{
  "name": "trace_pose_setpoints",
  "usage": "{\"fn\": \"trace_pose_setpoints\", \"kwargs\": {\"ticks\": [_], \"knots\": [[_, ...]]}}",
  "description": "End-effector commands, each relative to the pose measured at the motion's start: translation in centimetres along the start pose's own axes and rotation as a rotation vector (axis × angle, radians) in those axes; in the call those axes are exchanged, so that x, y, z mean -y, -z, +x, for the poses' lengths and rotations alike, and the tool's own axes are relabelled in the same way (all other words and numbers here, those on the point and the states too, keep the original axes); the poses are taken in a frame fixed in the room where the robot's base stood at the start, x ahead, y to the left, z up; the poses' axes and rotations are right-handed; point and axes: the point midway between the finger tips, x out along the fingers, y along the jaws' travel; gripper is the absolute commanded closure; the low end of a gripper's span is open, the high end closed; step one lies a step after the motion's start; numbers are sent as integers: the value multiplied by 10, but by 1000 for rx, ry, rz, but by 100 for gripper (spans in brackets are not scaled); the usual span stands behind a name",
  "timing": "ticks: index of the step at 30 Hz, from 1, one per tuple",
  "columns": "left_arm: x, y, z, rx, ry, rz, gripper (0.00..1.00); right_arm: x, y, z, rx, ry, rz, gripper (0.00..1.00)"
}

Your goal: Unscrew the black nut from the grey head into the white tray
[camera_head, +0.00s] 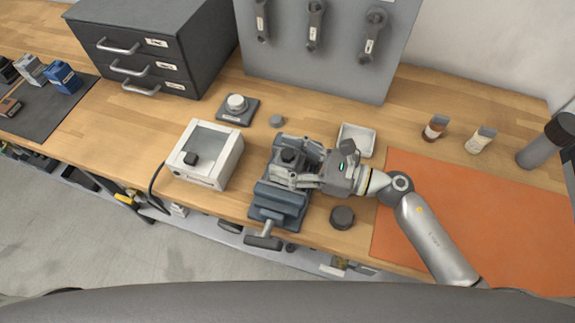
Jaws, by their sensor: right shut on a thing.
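The grey head (288,176) sits in a blue-grey vise (277,205) near the front of the bench. The black nut (289,156) shows on top of the head. My right gripper (295,160) comes in from the right and is shut on the black nut. Its fingers and wrist hide part of the nut and head. I cannot tell how far the nut is threaded. The white tray (344,149) stands just behind my right gripper, with no nut visible in it. My left gripper is not in view.
A white box with a clear top (231,168) stands left of the vise. A dark round piece (342,217) lies right of the vise. An orange mat (480,220) lies under my right arm. Small bottles (436,127) stand behind it. A drawer cabinet (145,50) stands back left.

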Motion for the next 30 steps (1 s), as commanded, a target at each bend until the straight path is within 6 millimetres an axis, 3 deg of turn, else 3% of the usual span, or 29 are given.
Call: {"fn": "trace_pose_setpoints", "kwargs": {"ticks": [1,8,19,25,30], "knots": [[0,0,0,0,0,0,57,0,0,0,0,1,0,65],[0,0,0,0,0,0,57,1,-2,0,4,1,-2,93],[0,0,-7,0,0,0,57,1,-13,0,6,1,-4,93],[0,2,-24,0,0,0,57,1,-42,0,10,1,-7,93],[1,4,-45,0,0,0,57,-19,-65,-6,8,-1,-2,93]]}}
